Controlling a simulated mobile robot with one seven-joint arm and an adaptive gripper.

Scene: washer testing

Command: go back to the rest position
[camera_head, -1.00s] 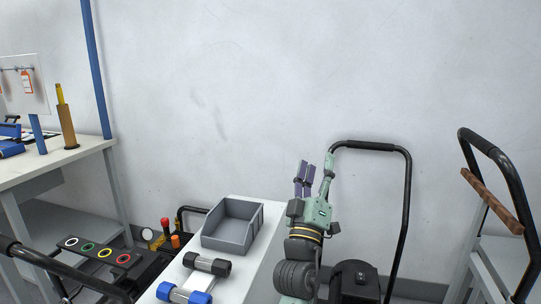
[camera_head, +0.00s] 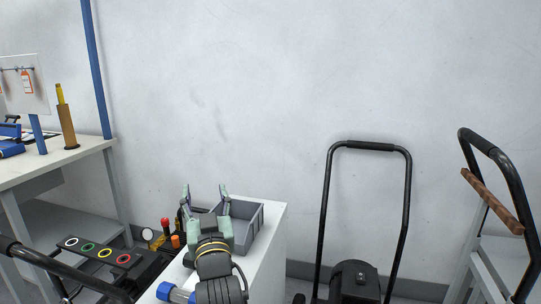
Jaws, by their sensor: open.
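My gripper (camera_head: 206,190) is open, its two green fingers pointing up and standing apart with nothing between them. It is in front of the grey bin (camera_head: 257,217) on the white table (camera_head: 268,262) and hides much of the bin from view. My wrist covers most of the table's near part. A cylinder with a blue end (camera_head: 165,291) shows just left of my wrist, partly hidden.
A cart with a black handle (camera_head: 369,146) stands right of the table. Another cart (camera_head: 490,200) is at the far right.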

